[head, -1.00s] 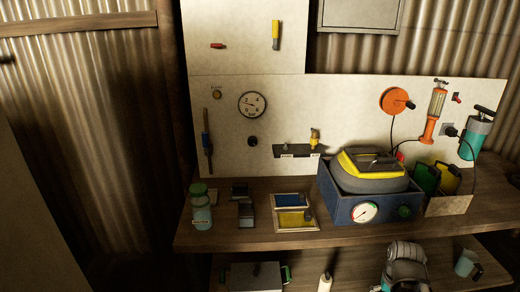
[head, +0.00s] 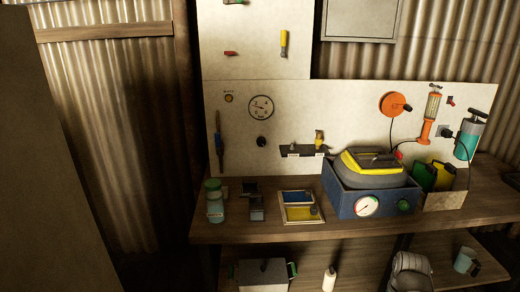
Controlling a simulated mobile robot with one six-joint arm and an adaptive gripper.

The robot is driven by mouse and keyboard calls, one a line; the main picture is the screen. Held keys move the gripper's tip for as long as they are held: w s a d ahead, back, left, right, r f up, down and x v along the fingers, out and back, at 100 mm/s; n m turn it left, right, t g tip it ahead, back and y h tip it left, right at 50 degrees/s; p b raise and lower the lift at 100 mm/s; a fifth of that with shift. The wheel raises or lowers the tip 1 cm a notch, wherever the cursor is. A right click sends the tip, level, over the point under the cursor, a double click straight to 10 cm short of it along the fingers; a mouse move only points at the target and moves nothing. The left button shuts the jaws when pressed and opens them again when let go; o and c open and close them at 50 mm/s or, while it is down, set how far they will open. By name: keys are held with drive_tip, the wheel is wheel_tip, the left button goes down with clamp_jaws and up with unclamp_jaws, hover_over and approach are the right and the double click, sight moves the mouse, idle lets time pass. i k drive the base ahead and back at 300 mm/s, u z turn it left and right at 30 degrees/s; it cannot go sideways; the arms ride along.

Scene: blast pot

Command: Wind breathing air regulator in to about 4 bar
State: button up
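No label that I can read tells which knob is the breathing air regulator. The needle readings are too small to tell. My gripper is not in view.
The wooden bench (head: 250,233) holds a green-lidded jar (head: 214,200), dark blocks and a blue and yellow tray (head: 300,220). A plain dark panel (head: 45,150) stands at the left.

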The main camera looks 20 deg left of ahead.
sight(261, 142)
drive_tip(key=k, duration=1)
drive_tip(key=z, duration=0.4)
drive_tip(key=i, duration=1.75)
drive_tip(key=u, duration=0.75)
